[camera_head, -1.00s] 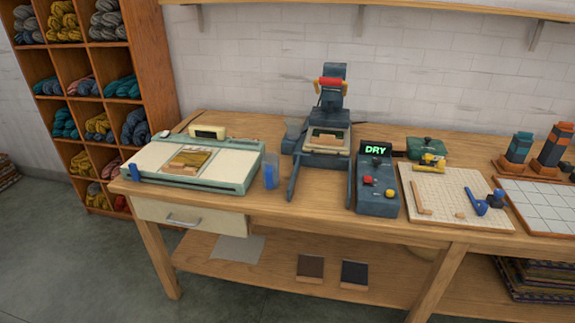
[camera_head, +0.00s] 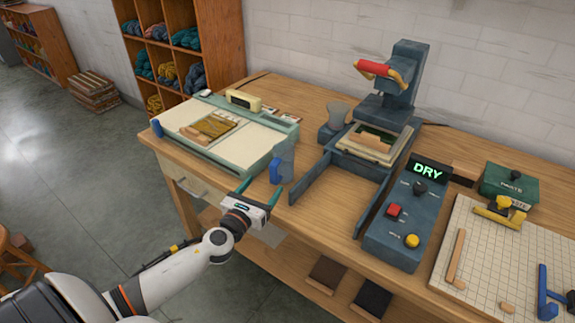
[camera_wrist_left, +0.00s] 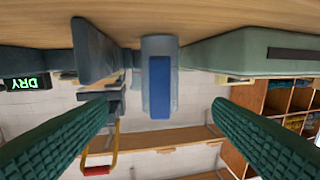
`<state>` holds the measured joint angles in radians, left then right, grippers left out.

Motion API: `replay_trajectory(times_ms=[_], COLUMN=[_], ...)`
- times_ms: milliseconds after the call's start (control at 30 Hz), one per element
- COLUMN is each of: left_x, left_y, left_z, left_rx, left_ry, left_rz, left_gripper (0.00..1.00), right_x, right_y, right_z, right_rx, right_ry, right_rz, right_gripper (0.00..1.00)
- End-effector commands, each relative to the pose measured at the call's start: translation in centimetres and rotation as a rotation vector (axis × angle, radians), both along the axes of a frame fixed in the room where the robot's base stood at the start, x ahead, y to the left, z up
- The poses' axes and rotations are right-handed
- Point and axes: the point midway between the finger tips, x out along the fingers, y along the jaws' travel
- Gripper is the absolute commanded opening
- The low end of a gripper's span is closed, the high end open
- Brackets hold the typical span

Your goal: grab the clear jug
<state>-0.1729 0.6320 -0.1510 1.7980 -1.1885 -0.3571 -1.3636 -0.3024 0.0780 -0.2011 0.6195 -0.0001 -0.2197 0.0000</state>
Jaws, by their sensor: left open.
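The clear jug (camera_head: 287,158) is a see-through vessel with a blue handle. It stands upright near the table's front edge, just right of the pale green flat machine (camera_head: 230,160). My left gripper (camera_head: 262,195) is open and empty in front of the jug, with its green fingers pointing towards it. In the left wrist view, which is upside down, the jug (camera_wrist_left: 160,47) shows midway between the spread fingers (camera_wrist_left: 160,110), with its blue handle facing the camera. The fingertips look apart from the jug. My right gripper is not in view.
A dark blue press (camera_head: 385,110) with a red handle stands right of the jug, its side rail (camera_head: 312,178) close by. A grey cup-like thing (camera_head: 337,112) stands behind. The control box (camera_head: 405,215) reads DRY. A gridded board (camera_head: 485,255) lies at right.

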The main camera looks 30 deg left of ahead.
Motion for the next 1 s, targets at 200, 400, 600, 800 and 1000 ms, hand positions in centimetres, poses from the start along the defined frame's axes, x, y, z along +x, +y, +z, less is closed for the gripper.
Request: replay_trajectory(times_ms=[200, 400, 600, 800, 1000], left_x=[3.4, 4.9, 7.9, 9.1, 9.1], left_y=[0.3, 0.5, 0.8, 0.9, 0.9], left_z=[0.1, 0.2, 0.2, 0.2, 0.2], left_rx=[-0.005, -0.006, -0.007, -0.006, -0.006], left_ry=[0.0, -0.001, 0.0, 0.001, 0.002], left_rz=[0.002, 0.002, 0.002, 0.001, 0.001], left_gripper=[0.75, 0.75, 0.75, 0.75, 0.7], right_x=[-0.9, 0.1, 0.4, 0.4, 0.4], right_y=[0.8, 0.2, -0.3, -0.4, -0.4], right_z=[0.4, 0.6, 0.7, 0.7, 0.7], right_rx=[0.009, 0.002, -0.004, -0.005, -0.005], right_ry=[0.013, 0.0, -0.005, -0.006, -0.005], right_rz=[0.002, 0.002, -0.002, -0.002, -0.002], right_gripper=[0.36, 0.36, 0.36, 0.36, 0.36])
